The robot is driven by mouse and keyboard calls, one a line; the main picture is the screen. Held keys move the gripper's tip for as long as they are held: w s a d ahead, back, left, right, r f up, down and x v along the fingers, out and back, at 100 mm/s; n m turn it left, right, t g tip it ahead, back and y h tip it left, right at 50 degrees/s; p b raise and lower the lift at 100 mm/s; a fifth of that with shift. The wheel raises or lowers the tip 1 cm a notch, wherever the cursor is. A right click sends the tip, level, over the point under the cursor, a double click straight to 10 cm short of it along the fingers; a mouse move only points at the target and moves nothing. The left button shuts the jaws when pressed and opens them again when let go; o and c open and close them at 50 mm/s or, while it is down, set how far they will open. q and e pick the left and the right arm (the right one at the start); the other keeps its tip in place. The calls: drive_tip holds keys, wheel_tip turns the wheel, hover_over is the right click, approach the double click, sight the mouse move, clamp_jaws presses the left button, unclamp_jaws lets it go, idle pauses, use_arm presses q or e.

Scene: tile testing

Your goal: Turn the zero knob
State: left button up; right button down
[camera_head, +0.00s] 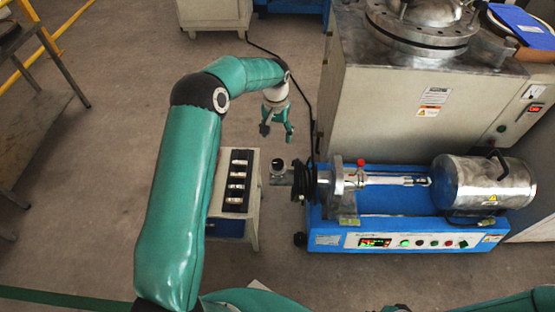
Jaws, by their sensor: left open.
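My left gripper (277,133) hangs at the end of the teal arm that comes in from the left. Its fingers point down, spread and empty, above the floor near the small cabinet. The blue testing machine (385,203) stands at right. A round black knob-like part (278,166) sits at its left end, below my left gripper in the picture and apart from it. Another small black knob (300,239) is low on its left side. I cannot tell which one is the zero knob. My right gripper is out of view.
A small cabinet (251,213) with a black tray of several samples (237,180) stands left of the machine. A silver cylinder (480,183) lies on the machine's right end. A large grey cabinet (395,108) stands behind. Open floor (110,150) lies at left.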

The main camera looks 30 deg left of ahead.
sight(278, 163)
use_arm(q)
wheel_tip(278, 163, down, 15)
drive_tip(key=shift+d+f+b, duration=0.1)
drive_tip(key=shift+b, duration=0.9)
drive_tip(key=c, duration=1.1)
drive_tip(key=shift+f+m+b, duration=0.1)
drive_tip(key=shift+m+b, duration=0.3)
drive_tip(key=shift+b, duration=0.35)
drive_tip(key=shift+c, duration=0.2)
drive_tip(key=shift+m, duration=0.3)
drive_tip(key=shift+r, duration=0.2)
drive_tip(key=o, duration=1.1)
drive_tip(key=shift+o, duration=0.2)
drive_tip(key=shift+r, duration=0.15)
